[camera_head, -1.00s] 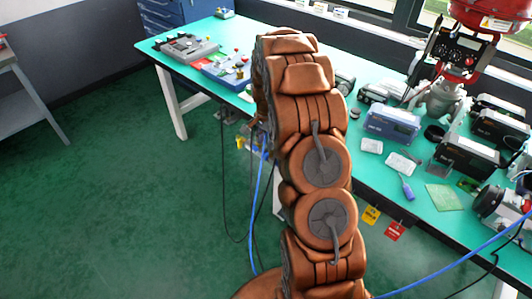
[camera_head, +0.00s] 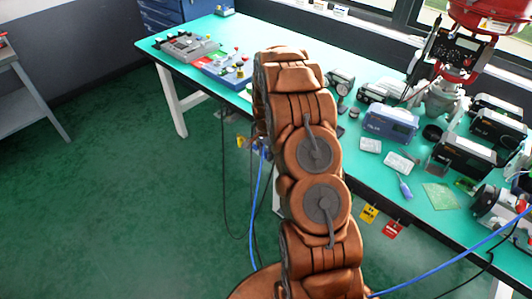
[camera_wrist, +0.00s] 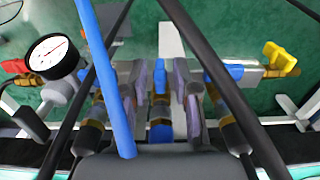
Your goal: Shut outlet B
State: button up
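In the wrist view, my gripper (camera_wrist: 168,95) points down at a row of pipe fittings, with its two grey-purple fingertips close together at the centre. A narrow blue part (camera_wrist: 160,132) with brass fittings shows between and below them; whether the fingers touch it is not clear. A yellow handle (camera_wrist: 281,59) on a brass fitting is at the right. A red handle (camera_wrist: 14,67) is at the far left, partly cut off. No label for outlet B is legible. In the head view my arm hides the gripper and most of the fittings.
A white-faced gauge (camera_wrist: 53,57) stands left of the fingers. A blue hose (camera_wrist: 112,85) crosses the wrist view in front of the fittings. The green table (camera_head: 440,222) holds a blue box (camera_head: 390,124) and several instruments.

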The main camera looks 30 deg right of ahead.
grip_shut()
jog(key=shift+w+f+g+b, duration=0.1)
jog(key=shift+f+g+b, duration=0.05)
jog(key=shift+g+b, duration=0.4)
jog(key=shift+g, duration=0.25)
jog(key=shift+o, duration=1.1)
grip_release()
jog(key=shift+r, duration=0.2)
notch_tip(320, 180, up, 12)
jog(key=w, duration=0.1)
jog(key=shift+w+a, duration=0.2)
jog(key=shift+w, duration=0.05)
